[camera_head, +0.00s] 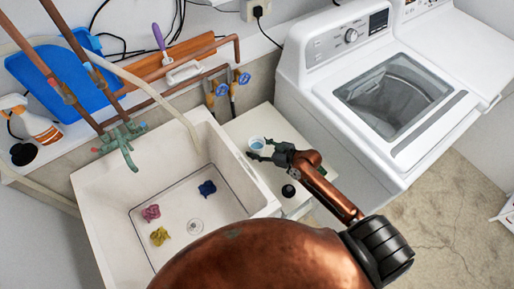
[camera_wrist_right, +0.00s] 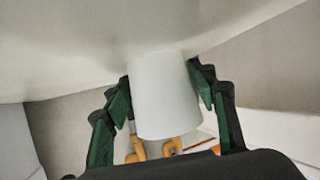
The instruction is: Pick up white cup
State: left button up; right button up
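The white cup (camera_head: 257,145) stands upright on the white counter (camera_head: 238,127) beside the sink, and its inside looks pale blue. My right gripper (camera_head: 262,152) reaches it from the lower right, with its dark green fingers around the cup. In the right wrist view the cup (camera_wrist_right: 166,98) fills the space between the two fingers of my right gripper (camera_wrist_right: 160,78). The fingertips lie close along both its sides; whether they press on it is unclear. My left gripper is not in view.
A white sink (camera_head: 118,184) at left holds pink, yellow and blue crumpled pieces. A small black round object (camera_head: 288,190) is on the counter near my right gripper. A washing machine (camera_head: 375,85) stands at right. Copper pipes with blue valves (camera_head: 221,89) run behind the counter.

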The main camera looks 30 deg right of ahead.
jog(key=c, duration=0.8)
jog(key=shift+c, duration=0.3)
jog(key=shift+r, duration=0.1)
